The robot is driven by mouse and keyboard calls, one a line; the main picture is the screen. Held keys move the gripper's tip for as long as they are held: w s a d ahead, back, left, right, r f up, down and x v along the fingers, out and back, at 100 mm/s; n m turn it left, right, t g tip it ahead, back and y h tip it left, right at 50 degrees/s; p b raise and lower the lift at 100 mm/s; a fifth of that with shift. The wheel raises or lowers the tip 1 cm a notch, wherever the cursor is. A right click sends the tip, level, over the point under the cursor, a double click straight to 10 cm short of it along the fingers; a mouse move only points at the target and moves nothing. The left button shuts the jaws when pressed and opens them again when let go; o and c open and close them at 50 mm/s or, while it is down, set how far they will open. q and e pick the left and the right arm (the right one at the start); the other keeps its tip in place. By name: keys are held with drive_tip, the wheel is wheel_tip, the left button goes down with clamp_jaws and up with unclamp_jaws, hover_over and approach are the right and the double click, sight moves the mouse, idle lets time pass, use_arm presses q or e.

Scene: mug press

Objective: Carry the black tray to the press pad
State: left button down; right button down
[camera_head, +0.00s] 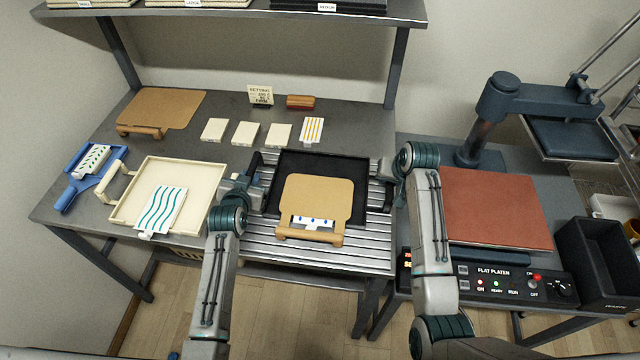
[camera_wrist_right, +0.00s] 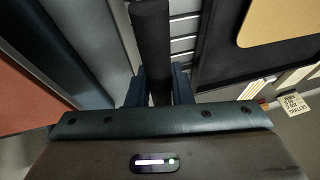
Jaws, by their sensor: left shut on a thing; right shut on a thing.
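The black tray (camera_head: 320,163) sits on or just above the slatted metal rack in the middle of the head view. A tan board with a wooden handle (camera_head: 318,195) lies over it, and a white piece with blue dots (camera_head: 313,222) shows by the handle. My left gripper (camera_head: 250,186) is shut at the tray's left side. My right gripper (camera_head: 388,169) is at its right side; the right wrist view shows it shut on the tray's black bar handle (camera_wrist_right: 152,55). The press pad (camera_head: 495,208) is a bare red-brown square to the right.
The press's blue upper plate (camera_head: 570,138) is swung aside behind the pad. A control panel (camera_head: 493,283) fronts the pad, and a black bin (camera_head: 597,260) stands at its right. A cream tray (camera_head: 172,178) with a wavy-striped piece lies left. A shelf (camera_head: 230,14) overhangs the back.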

use_arm(q)
drive_tip(key=shift+r, duration=0.15)
use_arm(e)
drive_tip(key=shift+d+r, duration=0.1)
drive_tip(key=shift+r, duration=0.05)
